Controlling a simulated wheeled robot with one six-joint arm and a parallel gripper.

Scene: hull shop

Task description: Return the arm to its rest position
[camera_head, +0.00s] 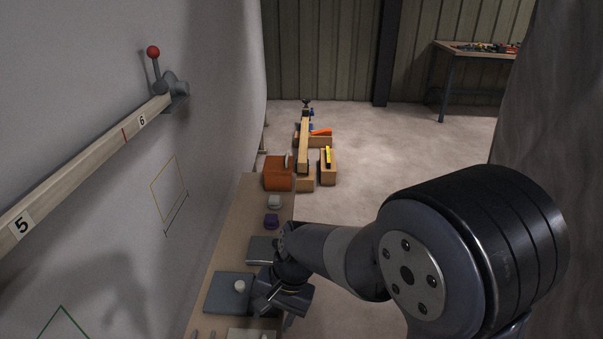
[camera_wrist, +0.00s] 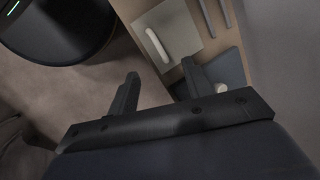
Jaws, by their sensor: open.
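My arm reaches from the lower right of the head view toward the narrow bench. My gripper (camera_head: 290,300) is over the bench's right edge, close to a dark grey plate with a pale round knob (camera_head: 240,286). In the wrist view my gripper (camera_wrist: 158,88) shows two dark fingers standing apart, with nothing between them. Past the fingers are the bench edge, a pale plate with a white handle (camera_wrist: 160,45) and a blue-grey plate (camera_wrist: 228,70). Whether the fingers touch anything is not clear.
The wooden bench (camera_head: 228,225) runs along the pale hull wall (camera_head: 215,110). An orange box (camera_head: 278,173), a purple piece (camera_head: 271,221) and a light grey piece (camera_head: 275,201) stand on it. A numbered rail (camera_head: 90,163) crosses the wall. Open floor (camera_head: 400,145) lies to the right.

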